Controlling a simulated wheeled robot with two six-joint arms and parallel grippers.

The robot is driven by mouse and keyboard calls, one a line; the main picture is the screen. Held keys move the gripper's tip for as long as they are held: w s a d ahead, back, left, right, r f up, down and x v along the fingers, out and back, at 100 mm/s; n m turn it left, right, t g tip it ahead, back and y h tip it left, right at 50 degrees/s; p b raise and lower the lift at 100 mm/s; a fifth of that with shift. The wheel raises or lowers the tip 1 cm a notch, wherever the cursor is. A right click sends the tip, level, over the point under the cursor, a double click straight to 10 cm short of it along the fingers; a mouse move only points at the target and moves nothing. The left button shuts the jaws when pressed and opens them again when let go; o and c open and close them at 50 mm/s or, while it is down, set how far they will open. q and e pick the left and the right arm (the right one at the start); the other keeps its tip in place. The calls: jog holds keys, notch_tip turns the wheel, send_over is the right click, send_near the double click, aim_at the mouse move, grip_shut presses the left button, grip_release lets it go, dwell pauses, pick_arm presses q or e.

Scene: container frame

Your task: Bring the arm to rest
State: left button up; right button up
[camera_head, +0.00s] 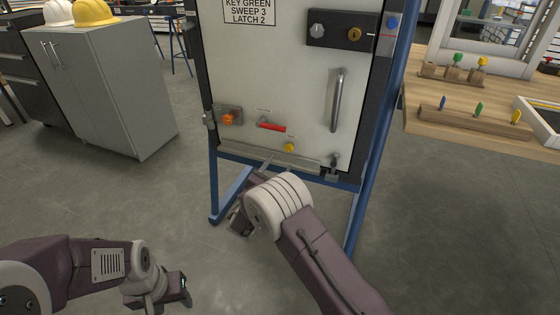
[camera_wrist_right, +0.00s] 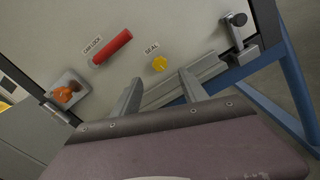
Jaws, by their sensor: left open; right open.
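My right arm reaches up from the bottom of the head view to the lower edge of a pale panel (camera_head: 285,80). Its gripper (camera_wrist_right: 160,90) is open and empty in the right wrist view, with its two fingers apart below the yellow seal knob (camera_wrist_right: 159,63). The red cam lock handle (camera_wrist_right: 112,46) lies up and left of the fingers. In the head view, the right gripper is mostly hidden behind my wrist. My left gripper (camera_head: 184,287) is low at the left over the floor, away from the panel, open and with nothing seen in it.
The panel stands on a blue frame (camera_head: 354,212). It bears an orange knob (camera_head: 228,119), a long grey handle (camera_head: 336,100) and a latch (camera_wrist_right: 237,30) at its lower right corner. A wooden table (camera_head: 440,138) with keys is at right. A grey cabinet (camera_head: 110,95) is at left.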

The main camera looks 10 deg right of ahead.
jog(key=s+d+f+m+g+h+p, duration=0.1)
jog(key=s+d+m+g+h+p, duration=0.1)
jog(key=s+d+m+g, duration=0.6)
jog(key=s+d+f+m+g+y+p, duration=0.1)
jog(key=s+d+f+m+g+y, duration=0.15)
jog(key=s, duration=0.45)
jog(key=s+d+f+m+g+y, duration=0.1)
jog(key=s+d+m+g, duration=0.15)
jog(key=s, duration=0.45)
jog(key=s+a+m+g+y+p, duration=0.2)
jog(key=s+a+m+y, duration=0.35)
jog(key=s, duration=0.35)
jog(key=s+a+r+m+t+y, duration=0.1)
jog(key=s+a+r+m+y, duration=0.1)
jog(key=a+m+y, duration=0.3)
notch_tip(320, 180, up, 37)
jog(key=m+h+p, duration=0.1)
jog(key=p, duration=3.7)
jog(key=shift+d+r+h, duration=0.2)
jog(key=shift+d+h, duration=0.05)
jog(key=shift+h, duration=0.15)
jog(key=shift+m, duration=0.25)
